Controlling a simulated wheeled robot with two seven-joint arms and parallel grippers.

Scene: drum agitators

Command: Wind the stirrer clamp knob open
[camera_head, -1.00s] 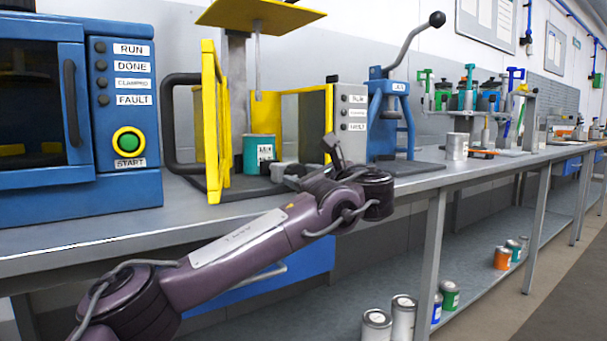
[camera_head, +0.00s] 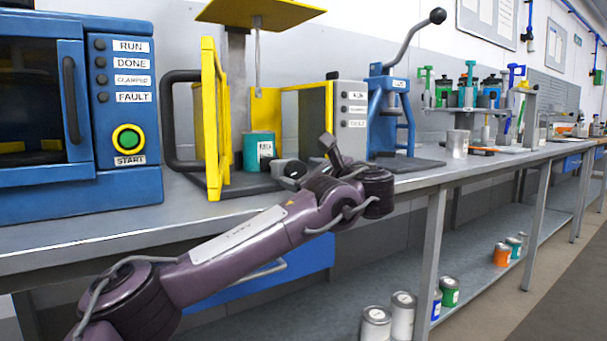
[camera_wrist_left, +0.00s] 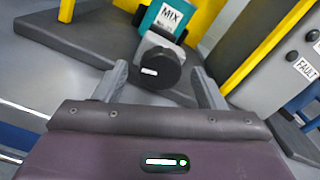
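The clamp knob (camera_wrist_left: 158,68) is a dark round knob on a grey clamp block in front of a teal can labelled MIX (camera_wrist_left: 170,18). In the head view the knob (camera_head: 295,168) shows beside the can (camera_head: 258,152), inside the yellow-framed stirrer (camera_head: 212,120). My left gripper (camera_wrist_left: 162,82) is open, with one finger on each side of the knob's near end. I cannot tell whether either finger touches it. In the head view my left gripper (camera_head: 312,160) is partly hidden by its own wrist. My right gripper is not in view.
A blue machine with a green START button (camera_head: 128,140) stands left on the grey bench (camera_head: 110,228). A grey panel (camera_head: 350,118) stands right of the stirrer, then a blue lever press (camera_head: 392,110). Several cans stand on the lower shelf (camera_head: 470,290).

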